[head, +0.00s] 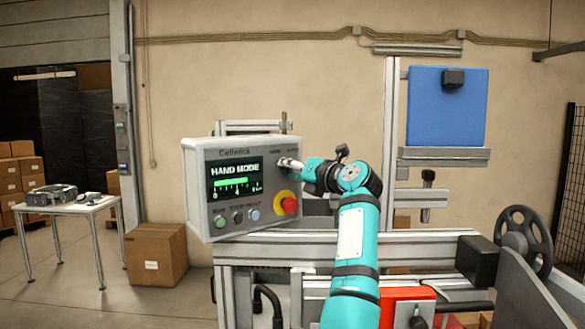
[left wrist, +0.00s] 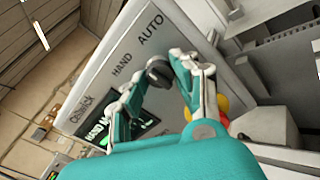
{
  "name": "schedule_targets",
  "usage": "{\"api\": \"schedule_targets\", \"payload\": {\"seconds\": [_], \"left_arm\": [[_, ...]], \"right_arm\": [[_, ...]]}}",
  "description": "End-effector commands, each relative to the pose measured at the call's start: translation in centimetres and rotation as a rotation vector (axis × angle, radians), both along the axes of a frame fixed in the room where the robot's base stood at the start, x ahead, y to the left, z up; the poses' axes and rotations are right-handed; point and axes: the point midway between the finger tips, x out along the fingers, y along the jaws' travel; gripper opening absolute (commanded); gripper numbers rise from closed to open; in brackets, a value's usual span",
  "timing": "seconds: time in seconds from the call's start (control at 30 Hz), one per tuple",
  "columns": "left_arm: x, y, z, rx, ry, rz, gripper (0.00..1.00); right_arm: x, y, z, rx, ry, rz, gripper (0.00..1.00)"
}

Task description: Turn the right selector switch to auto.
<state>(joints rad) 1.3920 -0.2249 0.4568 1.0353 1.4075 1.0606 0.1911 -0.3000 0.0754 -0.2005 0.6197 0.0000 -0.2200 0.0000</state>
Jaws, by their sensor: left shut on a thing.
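My left gripper (head: 287,163) is at the upper right of the box face and covers the knob in the head view. In the left wrist view, my left gripper's fingers (left wrist: 152,80) are shut on the knob, one on each side. The knob's exact pointing is hard to tell. My right gripper is not in view.
Below the knob are a red emergency button (head: 290,205) on a yellow base and several small buttons (head: 237,215). A blue panel (head: 447,105) stands at right. A black handwheel (head: 524,235) is at far right. A cardboard box (head: 155,253) sits on the floor at left.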

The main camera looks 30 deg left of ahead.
Motion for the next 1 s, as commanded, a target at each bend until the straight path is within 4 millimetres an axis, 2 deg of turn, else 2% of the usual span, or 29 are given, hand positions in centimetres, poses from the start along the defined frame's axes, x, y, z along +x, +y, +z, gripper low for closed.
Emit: {"api": "schedule_targets", "payload": {"seconds": [0.5,1.0], "left_arm": [[0.0,0.0,0.1,0.16,0.429,-0.001,0.0],[0.0,0.0,0.1,0.236,0.63,0.001,0.0]], "right_arm": [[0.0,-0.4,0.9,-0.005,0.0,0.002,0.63],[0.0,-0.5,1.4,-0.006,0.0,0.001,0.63]]}}
